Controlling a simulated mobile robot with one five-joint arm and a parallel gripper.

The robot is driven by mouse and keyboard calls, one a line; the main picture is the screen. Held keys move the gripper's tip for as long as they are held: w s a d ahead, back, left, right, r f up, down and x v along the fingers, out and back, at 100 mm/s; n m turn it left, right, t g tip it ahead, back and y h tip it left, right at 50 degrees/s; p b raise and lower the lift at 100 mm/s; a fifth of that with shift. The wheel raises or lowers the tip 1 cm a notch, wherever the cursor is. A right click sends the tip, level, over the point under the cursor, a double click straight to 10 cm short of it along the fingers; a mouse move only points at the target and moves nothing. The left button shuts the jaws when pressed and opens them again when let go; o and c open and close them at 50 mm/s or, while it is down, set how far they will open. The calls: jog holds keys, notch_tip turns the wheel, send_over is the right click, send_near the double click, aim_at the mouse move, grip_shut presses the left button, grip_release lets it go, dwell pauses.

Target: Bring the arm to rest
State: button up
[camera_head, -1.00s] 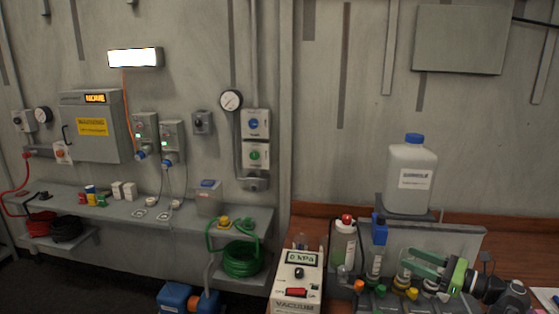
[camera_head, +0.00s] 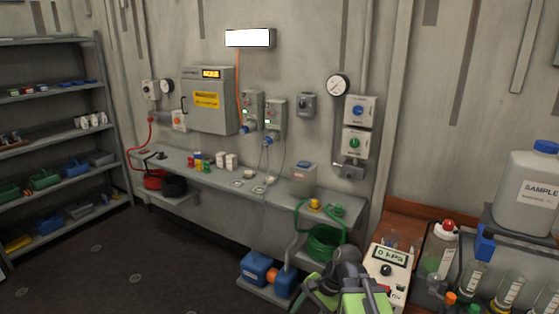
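My gripper (camera_head: 335,300) is at the bottom edge of the view, with green and dark grey parts of the arm folded low in front of the vacuum unit (camera_head: 389,264). The fingertips are cut off or hidden, so I cannot tell whether it is open or shut or holds anything. The vacuum unit is white, and its display reads 0 kPa. My arm covers part of its left side.
A blue pump (camera_head: 258,270) stands below. Bottles and a white sample jug (camera_head: 527,190) crowd the right. A shelving rack (camera_head: 60,140) stands left. The dark floor (camera_head: 120,270) is clear.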

jog(key=d+f+n+h, duration=0.2)
jog(key=d+n+h, duration=0.3)
jog(key=d+n, duration=0.3)
jog(key=shift+d+f+n, duration=0.2)
jog(key=shift+d+n, duration=0.2)
jog(key=shift+d, duration=0.3)
jog(key=shift+a, duration=0.1)
